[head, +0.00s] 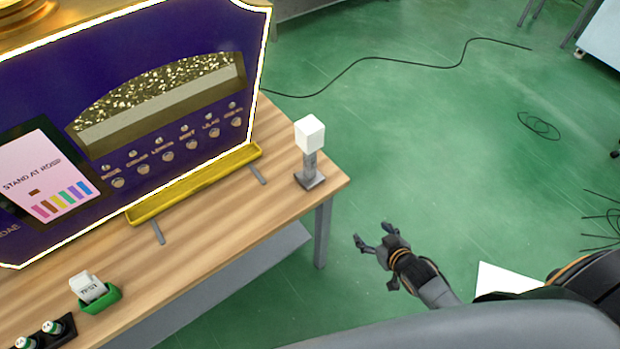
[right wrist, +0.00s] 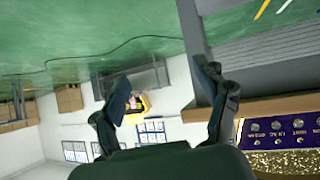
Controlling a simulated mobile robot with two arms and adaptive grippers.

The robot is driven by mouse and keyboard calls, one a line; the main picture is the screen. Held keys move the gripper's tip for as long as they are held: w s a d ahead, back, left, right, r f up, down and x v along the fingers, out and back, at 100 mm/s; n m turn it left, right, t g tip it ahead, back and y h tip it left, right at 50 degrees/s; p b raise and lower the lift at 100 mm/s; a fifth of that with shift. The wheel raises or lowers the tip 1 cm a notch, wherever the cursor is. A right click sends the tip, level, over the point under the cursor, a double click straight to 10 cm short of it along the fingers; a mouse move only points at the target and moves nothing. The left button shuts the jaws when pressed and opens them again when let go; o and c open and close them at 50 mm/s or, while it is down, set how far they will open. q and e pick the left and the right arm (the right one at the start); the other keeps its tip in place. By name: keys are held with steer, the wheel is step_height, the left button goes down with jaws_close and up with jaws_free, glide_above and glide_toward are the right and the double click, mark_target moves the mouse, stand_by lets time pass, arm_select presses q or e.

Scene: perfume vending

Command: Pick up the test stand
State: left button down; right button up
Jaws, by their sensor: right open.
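A grey stand (head: 310,172) with a square base and a white cube (head: 310,133) on top is upright near the right end of the wooden table. A green holder (head: 100,298) with white strips (head: 88,287) lettered like "TEST" sits at the table's lower left. I cannot tell for certain which of the two is the test stand. My right gripper (head: 373,241) is open and empty, off the table's right edge, to the lower right of the grey stand and apart from it. Its spread fingers show in the right wrist view (right wrist: 166,85). My left gripper is not in view.
A purple vending machine (head: 170,115) with a yellow ledge (head: 195,185) and a screen (head: 45,178) fills the back of the table (head: 225,225). A black tray (head: 62,333) with small bottles is at lower left. Green floor with black cables lies to the right.

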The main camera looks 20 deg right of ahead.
steer(key=w+a+r+t+y+b, duration=0.25)
steer(key=w+r+t, duration=0.2)
steer(key=r, duration=0.75)
steer(key=n+t+y+b, duration=0.2)
steer(key=y+b, duration=0.1)
glide_toward(316, 138)
steer(key=p+x, duration=0.1)
steer(key=x, duration=0.5)
steer(key=shift+w, duration=0.1)
steer(key=shift+x, duration=0.75)
steer(key=x, duration=0.5)
steer(key=shift+f+p, duration=0.15)
steer(key=shift+p, duration=0.25)
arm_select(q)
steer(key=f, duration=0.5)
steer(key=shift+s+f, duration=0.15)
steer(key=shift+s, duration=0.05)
arm_select(e)
steer(key=shift+c, duration=0.4)
jaws_close()
